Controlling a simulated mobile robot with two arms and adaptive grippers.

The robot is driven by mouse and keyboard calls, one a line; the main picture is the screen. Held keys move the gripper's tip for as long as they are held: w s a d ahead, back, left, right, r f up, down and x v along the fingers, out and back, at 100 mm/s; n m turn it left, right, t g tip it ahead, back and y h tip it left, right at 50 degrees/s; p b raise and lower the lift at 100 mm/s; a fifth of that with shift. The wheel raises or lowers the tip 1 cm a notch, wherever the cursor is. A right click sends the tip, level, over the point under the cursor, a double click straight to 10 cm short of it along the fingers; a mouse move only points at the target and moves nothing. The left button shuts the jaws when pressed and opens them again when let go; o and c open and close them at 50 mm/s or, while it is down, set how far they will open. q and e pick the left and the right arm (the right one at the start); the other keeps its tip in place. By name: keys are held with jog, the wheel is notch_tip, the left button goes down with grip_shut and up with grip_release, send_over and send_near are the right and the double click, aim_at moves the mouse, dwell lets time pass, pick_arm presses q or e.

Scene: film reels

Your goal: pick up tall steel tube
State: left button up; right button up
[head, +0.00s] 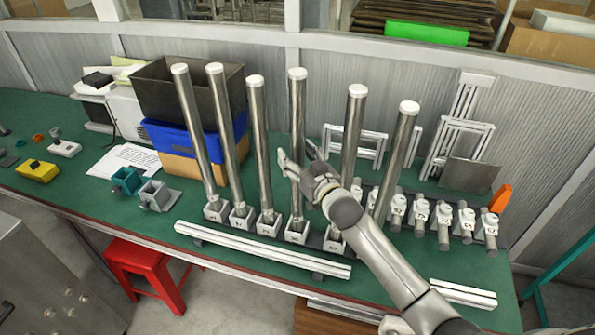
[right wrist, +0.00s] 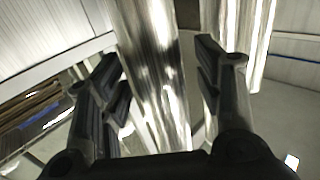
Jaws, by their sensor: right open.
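Several tall steel tubes with white caps stand in a row, each in a white block on the green bench. My right gripper (head: 298,160) is open at mid-height of one tube (head: 297,110) in the middle of the row. In the right wrist view that tube (right wrist: 150,50) rises between the two open fingers, with a visible gap on the right side. Whether a finger touches it I cannot tell. The gripper hides a short part of the tube in the head view. Another tube (head: 351,135) stands just to the right, also seen in the wrist view (right wrist: 250,40). My left gripper is not in view.
A further tube (head: 257,140) stands close on the left. A long pale rail (head: 262,249) lies along the bench's front edge. Short cylinders in white holders (head: 444,222) stand at right. A black bin (head: 165,95) and metal frames (head: 455,140) stand behind.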

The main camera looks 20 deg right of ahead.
grip_shut()
dwell(0.3)
jog(key=shift+r, duration=0.15)
